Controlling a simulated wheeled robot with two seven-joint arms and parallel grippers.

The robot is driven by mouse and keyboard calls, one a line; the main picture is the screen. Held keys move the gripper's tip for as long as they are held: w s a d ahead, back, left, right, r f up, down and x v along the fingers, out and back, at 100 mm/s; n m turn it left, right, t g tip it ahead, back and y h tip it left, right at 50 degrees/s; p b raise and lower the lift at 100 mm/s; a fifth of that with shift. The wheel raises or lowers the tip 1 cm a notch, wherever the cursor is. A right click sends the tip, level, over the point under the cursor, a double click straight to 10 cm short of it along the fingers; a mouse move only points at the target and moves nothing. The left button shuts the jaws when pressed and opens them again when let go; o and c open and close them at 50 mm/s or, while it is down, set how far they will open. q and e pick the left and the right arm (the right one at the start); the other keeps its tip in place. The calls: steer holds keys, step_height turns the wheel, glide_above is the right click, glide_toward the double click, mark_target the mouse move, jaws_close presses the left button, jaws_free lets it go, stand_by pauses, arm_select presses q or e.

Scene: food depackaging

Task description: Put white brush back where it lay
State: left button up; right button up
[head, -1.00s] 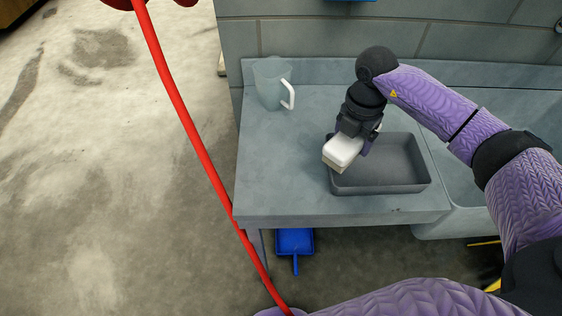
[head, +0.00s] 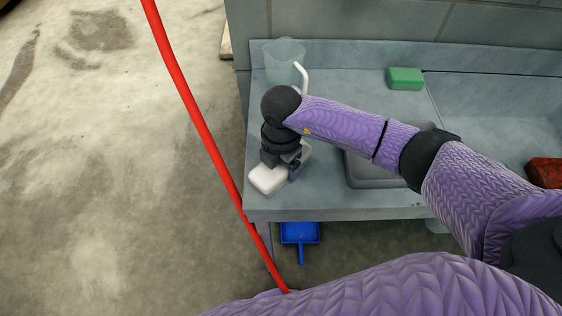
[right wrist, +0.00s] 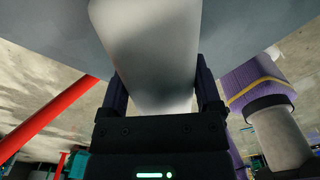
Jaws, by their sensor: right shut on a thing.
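The white brush (head: 268,180) is a white block-shaped brush at the left end of the grey counter in the head view. My right gripper (head: 282,168) is shut on it from above. The brush is close to the counter top near its front left corner; I cannot tell whether it touches. In the right wrist view the white brush (right wrist: 150,50) sits between the two dark fingers of my right gripper (right wrist: 160,95). My left gripper is not in view.
A translucent jug (head: 283,58) stands at the back left. A green sponge (head: 405,78) lies at the back. A red hose (head: 195,115) crosses left of the counter. A blue dustpan (head: 300,234) is below.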

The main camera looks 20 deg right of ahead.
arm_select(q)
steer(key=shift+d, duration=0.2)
arm_select(e)
steer(key=shift+r, duration=0.1)
steer(key=o, duration=1)
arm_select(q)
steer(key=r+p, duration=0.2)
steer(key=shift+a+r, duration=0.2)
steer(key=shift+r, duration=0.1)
arm_select(e)
step_height(320, 180, up, 12)
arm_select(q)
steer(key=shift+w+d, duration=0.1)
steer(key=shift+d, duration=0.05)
